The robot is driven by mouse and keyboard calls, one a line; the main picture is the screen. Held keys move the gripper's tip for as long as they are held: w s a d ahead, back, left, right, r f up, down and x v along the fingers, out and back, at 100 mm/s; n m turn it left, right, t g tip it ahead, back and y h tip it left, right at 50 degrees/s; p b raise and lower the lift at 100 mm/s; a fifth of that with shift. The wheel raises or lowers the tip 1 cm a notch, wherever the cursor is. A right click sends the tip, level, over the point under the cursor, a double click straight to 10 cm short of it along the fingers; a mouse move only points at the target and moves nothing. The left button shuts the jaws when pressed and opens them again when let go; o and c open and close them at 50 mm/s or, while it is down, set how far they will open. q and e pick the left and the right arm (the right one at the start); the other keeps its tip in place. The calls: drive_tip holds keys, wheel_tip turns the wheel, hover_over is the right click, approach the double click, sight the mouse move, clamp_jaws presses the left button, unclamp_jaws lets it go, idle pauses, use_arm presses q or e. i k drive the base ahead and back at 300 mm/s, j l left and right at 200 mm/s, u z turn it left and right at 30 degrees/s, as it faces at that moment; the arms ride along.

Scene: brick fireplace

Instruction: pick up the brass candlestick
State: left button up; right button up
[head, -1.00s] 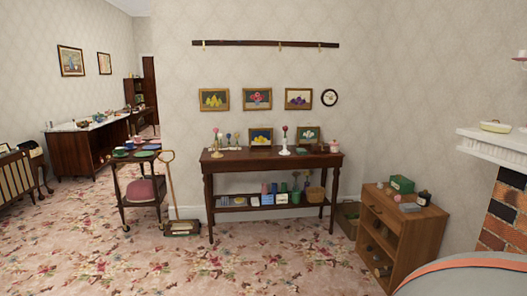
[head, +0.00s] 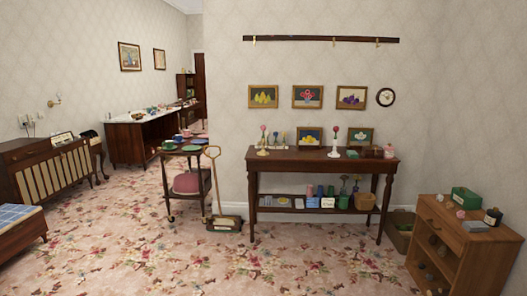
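Neither of my grippers is in view.
A trolley with dishes (head: 186,152) and a long-handled sweeper (head: 224,223) stand left of the table. A low wooden shelf unit (head: 470,235) stands at the right. A blue-topped table (head: 18,225) is at the left edge. The floral carpet (head: 200,265) in front is clear.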

sight(262, 153)
drive_tip(key=i+z, duration=0.15)
drive_tip(key=i, duration=3.4)
